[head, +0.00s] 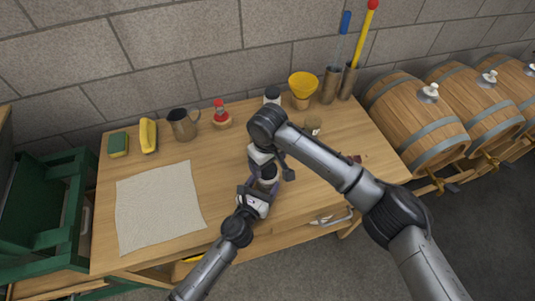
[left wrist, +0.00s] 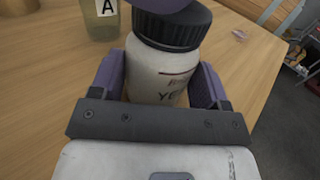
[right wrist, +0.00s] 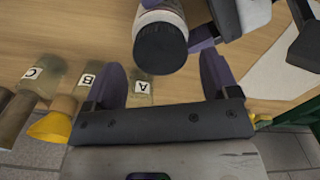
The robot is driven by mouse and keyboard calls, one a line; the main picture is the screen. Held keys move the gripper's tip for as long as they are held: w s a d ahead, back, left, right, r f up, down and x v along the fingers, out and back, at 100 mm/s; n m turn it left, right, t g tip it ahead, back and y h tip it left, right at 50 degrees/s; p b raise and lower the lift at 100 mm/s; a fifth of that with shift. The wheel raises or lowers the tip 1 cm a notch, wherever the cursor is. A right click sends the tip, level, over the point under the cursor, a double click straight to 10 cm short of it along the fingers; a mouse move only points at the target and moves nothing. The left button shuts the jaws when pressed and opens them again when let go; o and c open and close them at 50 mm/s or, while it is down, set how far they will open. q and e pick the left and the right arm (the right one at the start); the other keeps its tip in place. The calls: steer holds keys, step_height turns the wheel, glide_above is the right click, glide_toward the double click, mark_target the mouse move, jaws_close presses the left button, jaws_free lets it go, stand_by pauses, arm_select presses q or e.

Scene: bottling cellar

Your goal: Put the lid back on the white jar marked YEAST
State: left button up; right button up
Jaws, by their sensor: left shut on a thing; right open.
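The white jar marked YEAST (left wrist: 158,80) stands between the purple fingers of my left gripper (left wrist: 155,85), which is shut on its body. Part of the lettering shows. The black ribbed lid (left wrist: 172,30) sits over the jar's mouth; I cannot tell whether it is screwed tight. In the right wrist view, the lid's top (right wrist: 160,48) faces the camera, with the white jar behind it. My right gripper (right wrist: 162,80) is open and empty, its fingers apart just off the lid. One purple finger crosses above the lid in the left wrist view.
Glass jars labelled A (right wrist: 141,87), B (right wrist: 87,80) and C (right wrist: 32,73) stand nearby. A white cloth (head: 158,207) lies at the table's left. A mug (head: 183,125), a red-topped item (head: 221,115) and a yellow funnel (head: 302,85) line the back.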

steer(key=shift+f, duration=1.2)
steer(key=shift+c, duration=0.2)
steer(key=c, duration=0.9)
steer(key=o, duration=1.1)
step_height(320, 180, up, 12)
steer(key=shift+r, duration=0.1)
